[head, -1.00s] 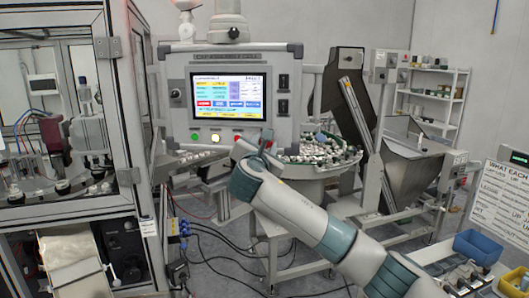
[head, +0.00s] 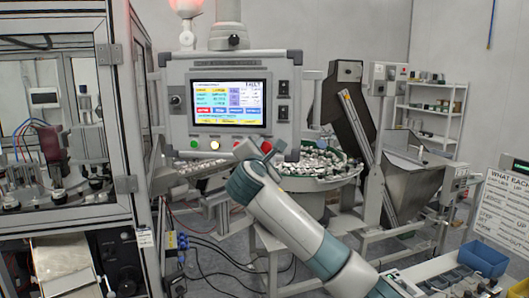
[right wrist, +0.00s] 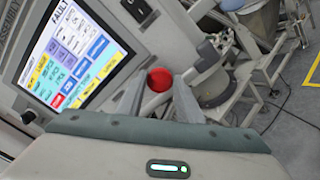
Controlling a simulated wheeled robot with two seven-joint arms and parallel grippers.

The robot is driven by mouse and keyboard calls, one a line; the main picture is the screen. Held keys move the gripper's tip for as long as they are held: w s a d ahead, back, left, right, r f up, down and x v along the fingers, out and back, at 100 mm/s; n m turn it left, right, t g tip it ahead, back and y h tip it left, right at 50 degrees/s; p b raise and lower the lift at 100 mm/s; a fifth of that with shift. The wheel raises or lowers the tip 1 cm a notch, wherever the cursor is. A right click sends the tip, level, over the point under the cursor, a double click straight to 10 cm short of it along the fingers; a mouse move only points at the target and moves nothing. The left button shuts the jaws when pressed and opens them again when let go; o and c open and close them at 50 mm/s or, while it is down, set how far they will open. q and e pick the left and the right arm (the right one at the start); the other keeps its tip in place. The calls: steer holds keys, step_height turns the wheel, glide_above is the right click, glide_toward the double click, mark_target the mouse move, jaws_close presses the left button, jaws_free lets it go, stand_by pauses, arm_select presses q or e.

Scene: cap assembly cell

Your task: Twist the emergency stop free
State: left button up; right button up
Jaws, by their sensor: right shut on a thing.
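The emergency stop (right wrist: 160,80) is a round red button at the lower edge of the control panel, seen in the right wrist view. My right gripper (right wrist: 159,88) has one finger on each side of it and is shut on it. The control panel (head: 283,68) has a lit screen (head: 229,98), which reads FAULT in the wrist view. My left gripper is not in view.
Small green (head: 193,144) and pale yellow (head: 214,145) lights sit left of the gripper. A bowl of small parts (head: 325,165) stands close behind my right arm. A framed glass machine cell (head: 125,110) is at the left. Blue bins (head: 484,259) are at the lower right.

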steer(key=o, duration=0.8)
steer(key=shift+d+r, duration=0.1)
steer(key=shift+r, duration=0.05)
steer(key=shift+c, duration=0.2)
steer(key=o, duration=0.3)
steer(key=shift+w, duration=0.1)
steer(key=shift+s+a+f+b, duration=0.15)
steer(key=shift+s+b, duration=0.1)
steer(key=shift+s, duration=0.2)
steer(key=shift+s+a+f+b, duration=0.1)
steer(key=shift+s+b, duration=0.15)
steer(key=shift+s, duration=0.15)
steer(key=s+b, duration=0.2)
steer(key=s, duration=0.3)
steer(key=s+a+b, duration=0.1)
steer(key=s+b, duration=0.1)
steer(key=s, duration=0.3)
steer(key=s+a+b, duration=0.1)
steer(key=s+b, duration=0.1)
steer(key=s, duration=0.3)
steer(key=shift+s+a+r, duration=0.1)
steer(key=shift+s+a, duration=0.05)
steer(key=shift+s, duration=0.1)
